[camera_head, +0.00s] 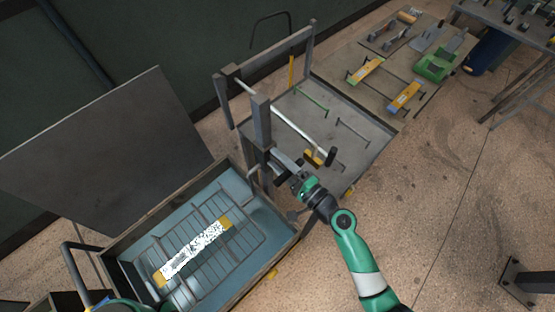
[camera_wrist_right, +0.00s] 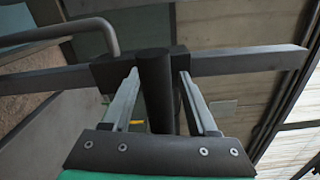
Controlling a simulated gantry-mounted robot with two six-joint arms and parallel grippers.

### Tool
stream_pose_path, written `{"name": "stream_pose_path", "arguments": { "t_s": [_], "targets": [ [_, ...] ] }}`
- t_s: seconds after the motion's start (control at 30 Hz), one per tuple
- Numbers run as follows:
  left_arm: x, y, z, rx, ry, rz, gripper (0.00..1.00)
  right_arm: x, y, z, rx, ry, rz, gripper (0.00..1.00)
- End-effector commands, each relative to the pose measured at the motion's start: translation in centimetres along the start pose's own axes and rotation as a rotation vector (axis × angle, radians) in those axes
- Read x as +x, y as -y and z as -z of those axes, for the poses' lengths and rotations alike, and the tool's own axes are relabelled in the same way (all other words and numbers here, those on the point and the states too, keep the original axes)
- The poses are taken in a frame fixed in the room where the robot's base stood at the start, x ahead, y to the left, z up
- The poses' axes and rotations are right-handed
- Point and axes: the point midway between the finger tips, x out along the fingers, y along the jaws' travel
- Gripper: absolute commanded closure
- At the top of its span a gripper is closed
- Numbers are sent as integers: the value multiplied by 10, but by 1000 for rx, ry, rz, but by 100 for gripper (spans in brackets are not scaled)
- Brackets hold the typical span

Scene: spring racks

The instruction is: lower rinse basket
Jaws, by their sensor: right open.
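A wire basket (camera_head: 252,242) lies in a tank (camera_head: 131,283) of blue-grey liquid at the lower left. A white speckled strip (camera_head: 195,249) with yellow ends lies across it. My right gripper (camera_head: 280,166) is at the grey post frame (camera_head: 262,122) beside the tank. In the right wrist view my right gripper (camera_wrist_right: 158,78) has its fingers apart, one on each side of a dark upright cylinder (camera_wrist_right: 154,90) on a grey bar (camera_wrist_right: 240,61). I cannot tell whether they touch it. A green part of my left arm shows at the bottom left; its gripper does not show.
A raised grey lid panel (camera_head: 105,155) stands behind the tank. A grey tray (camera_head: 365,160) with rods adjoins the frame. A board (camera_head: 395,106) with tools and yellow-ended pieces lies at the upper right.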

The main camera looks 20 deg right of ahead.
Motion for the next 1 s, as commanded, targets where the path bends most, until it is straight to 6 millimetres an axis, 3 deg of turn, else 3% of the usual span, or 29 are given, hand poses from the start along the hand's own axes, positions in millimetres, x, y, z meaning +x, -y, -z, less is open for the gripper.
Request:
{"name": "stream_pose_path", "arguments": {
  "t_s": [0.1,0.43,1.0],
  "targets": [
    [0,0,0,0,0,0,50,0,0,0,0,0,0,43],
    [0,0,0,0,0,0,50,0,0,0,0,0,0,100],
    [0,0,0,0,0,0,50,0,0,0,1,0,0,100]
  ]
}}
